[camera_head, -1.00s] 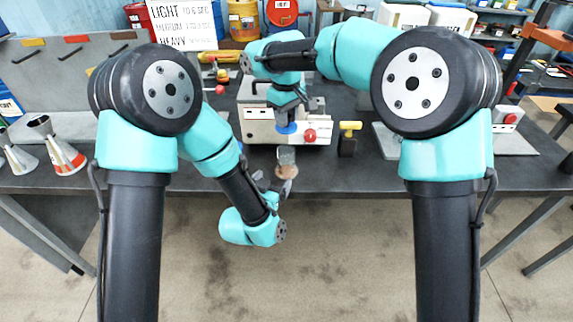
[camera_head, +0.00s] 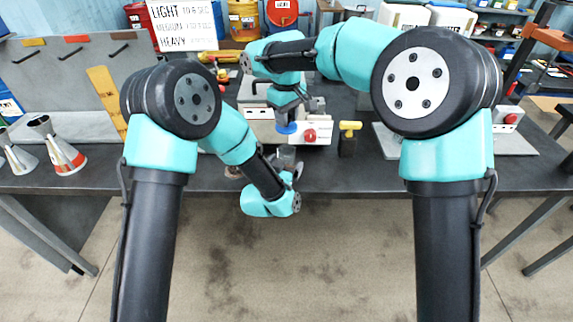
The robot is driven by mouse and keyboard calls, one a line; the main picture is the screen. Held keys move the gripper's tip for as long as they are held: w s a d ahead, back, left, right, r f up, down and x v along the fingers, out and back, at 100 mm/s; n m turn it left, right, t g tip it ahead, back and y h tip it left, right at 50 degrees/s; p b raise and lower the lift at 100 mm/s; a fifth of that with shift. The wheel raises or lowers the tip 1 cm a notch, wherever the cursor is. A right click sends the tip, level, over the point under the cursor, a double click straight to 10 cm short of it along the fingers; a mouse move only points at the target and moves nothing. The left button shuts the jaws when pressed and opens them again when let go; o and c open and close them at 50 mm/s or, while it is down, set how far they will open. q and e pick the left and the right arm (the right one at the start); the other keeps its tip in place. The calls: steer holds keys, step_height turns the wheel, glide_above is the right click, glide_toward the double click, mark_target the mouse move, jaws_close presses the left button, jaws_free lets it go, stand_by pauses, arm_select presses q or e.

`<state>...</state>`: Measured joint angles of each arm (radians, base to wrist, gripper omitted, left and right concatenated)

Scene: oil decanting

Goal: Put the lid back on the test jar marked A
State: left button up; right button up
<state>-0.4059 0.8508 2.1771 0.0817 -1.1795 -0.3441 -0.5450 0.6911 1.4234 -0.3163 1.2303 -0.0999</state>
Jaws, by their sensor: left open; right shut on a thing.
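My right gripper (camera_head: 288,110) is shut on a blue round piece (camera_head: 286,128) that looks like the lid. It holds this in front of the white-and-grey machine at the middle of the bench. My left gripper (camera_head: 295,168) is open, low at the bench's front edge, below the blue piece. A small greyish glass-like thing (camera_head: 287,154), perhaps the jar, shows just above the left gripper and is partly hidden by it. No letter A is readable. A small brownish thing (camera_head: 233,172) peeks out left of my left forearm.
The machine (camera_head: 318,133) has a red knob. A yellow-topped black item (camera_head: 348,138) stands at its right. A yellow ruler-like strip (camera_head: 105,95) leans behind. The front right of the bench is clear.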

mark_target(286, 132)
arm_select(q)
steer(key=c, duration=1.4)
arm_select(e)
steer(key=shift+f, duration=2.5)
steer(key=shift+f, duration=0.1)
steer(key=shift+f, duration=0.8)
steer(key=shift+f, duration=0.6)
steer(key=o, duration=1)
steer(key=shift+c, duration=0.2)
steer(key=shift+r, duration=0.1)
